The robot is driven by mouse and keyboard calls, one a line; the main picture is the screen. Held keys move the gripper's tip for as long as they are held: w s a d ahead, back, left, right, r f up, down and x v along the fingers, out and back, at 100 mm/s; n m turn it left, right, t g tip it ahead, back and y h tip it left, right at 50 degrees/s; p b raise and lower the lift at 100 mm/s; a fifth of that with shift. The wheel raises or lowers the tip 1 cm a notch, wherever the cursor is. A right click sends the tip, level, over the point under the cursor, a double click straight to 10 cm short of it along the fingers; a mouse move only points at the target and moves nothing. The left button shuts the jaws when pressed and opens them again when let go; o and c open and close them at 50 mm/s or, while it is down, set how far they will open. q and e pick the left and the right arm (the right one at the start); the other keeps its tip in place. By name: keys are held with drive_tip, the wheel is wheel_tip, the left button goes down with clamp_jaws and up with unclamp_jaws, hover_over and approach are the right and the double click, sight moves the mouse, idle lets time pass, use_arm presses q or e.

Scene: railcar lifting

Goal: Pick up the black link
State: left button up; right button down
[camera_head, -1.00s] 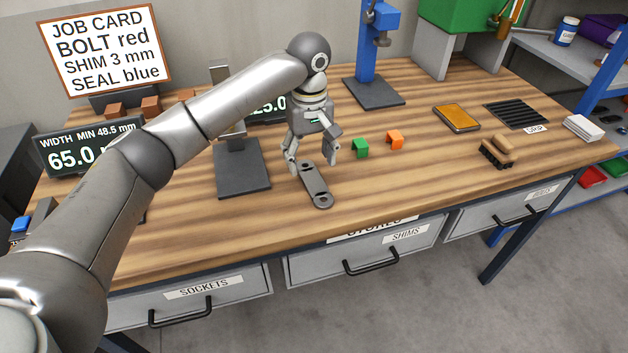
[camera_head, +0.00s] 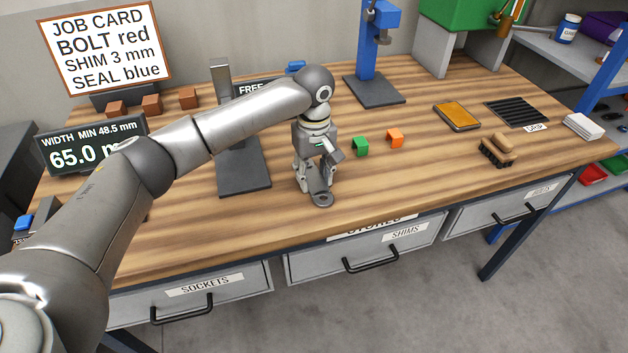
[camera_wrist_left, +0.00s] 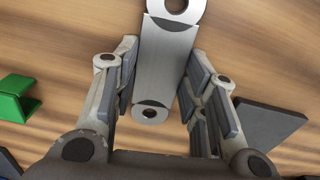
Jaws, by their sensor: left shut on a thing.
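The link (camera_head: 322,198) is a flat grey bar with a round eye at each end, lying on the wooden bench. In the left wrist view the link (camera_wrist_left: 166,65) runs between the finger pads, its near eye toward the palm. My left gripper (camera_head: 316,181) points down over the link and is shut on its middle, one finger on each side; it also shows in the left wrist view (camera_wrist_left: 162,75). In the head view the gripper hides the link's far part. I cannot tell whether the link is off the bench. My right gripper is not in view.
A dark stand plate (camera_head: 243,180) is close left of the gripper. A brush (camera_head: 497,151) and a yellow-topped case (camera_head: 457,117) lie farther right. The bench front is clear.

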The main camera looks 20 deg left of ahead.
use_arm(q)
drive_tip(key=c, duration=0.4)
clamp_jaws()
drive_tip(key=shift+r, duration=0.15)
